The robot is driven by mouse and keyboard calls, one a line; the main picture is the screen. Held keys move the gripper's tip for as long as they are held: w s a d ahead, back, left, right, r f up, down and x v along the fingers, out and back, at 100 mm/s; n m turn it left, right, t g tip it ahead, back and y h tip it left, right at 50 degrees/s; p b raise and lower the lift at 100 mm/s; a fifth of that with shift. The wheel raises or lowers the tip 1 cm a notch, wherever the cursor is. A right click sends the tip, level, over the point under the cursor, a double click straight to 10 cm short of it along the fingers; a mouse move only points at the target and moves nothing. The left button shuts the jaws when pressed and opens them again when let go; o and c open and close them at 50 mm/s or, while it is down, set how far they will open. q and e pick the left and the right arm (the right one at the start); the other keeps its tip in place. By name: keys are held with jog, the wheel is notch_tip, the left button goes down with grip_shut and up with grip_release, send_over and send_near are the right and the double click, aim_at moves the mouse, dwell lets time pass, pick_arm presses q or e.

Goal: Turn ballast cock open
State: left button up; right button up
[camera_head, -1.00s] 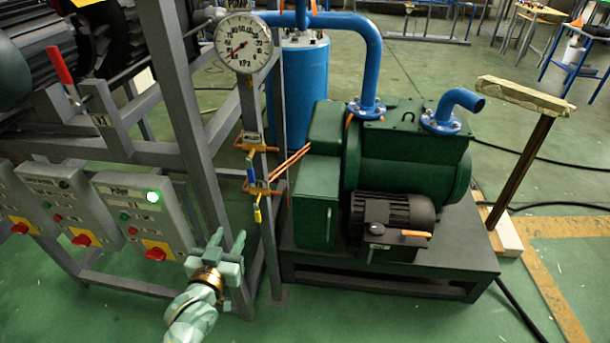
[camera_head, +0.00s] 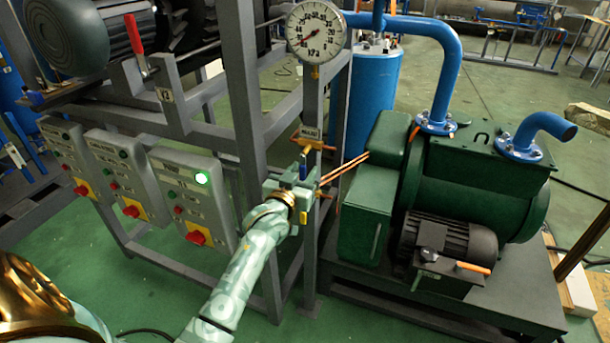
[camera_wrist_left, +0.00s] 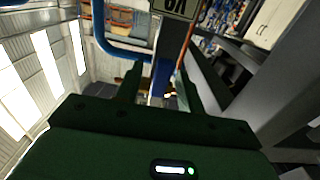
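Two small cocks sit on the grey post under the gauge. The upper cock (camera_head: 309,143) has a small tag and an orange handle. I cannot read which is the ballast cock. My left gripper (camera_head: 302,183) is at the lower cock. In the left wrist view its fingers (camera_wrist_left: 160,85) are apart, with a blue upright piece (camera_wrist_left: 162,73) seen between them; contact is unclear. My right gripper is not in view.
The round gauge (camera_head: 316,32) tops the post. Copper tubes (camera_head: 343,169) run to the green pump (camera_head: 485,185) on the right. Switch boxes (camera_head: 195,195) with red knobs and a lit green lamp stand left. A tag (camera_wrist_left: 178,7) shows in the wrist view.

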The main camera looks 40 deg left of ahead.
pick_arm(q)
jog(key=shift+w, duration=0.25)
jog(key=shift+r, duration=0.1)
grip_shut()
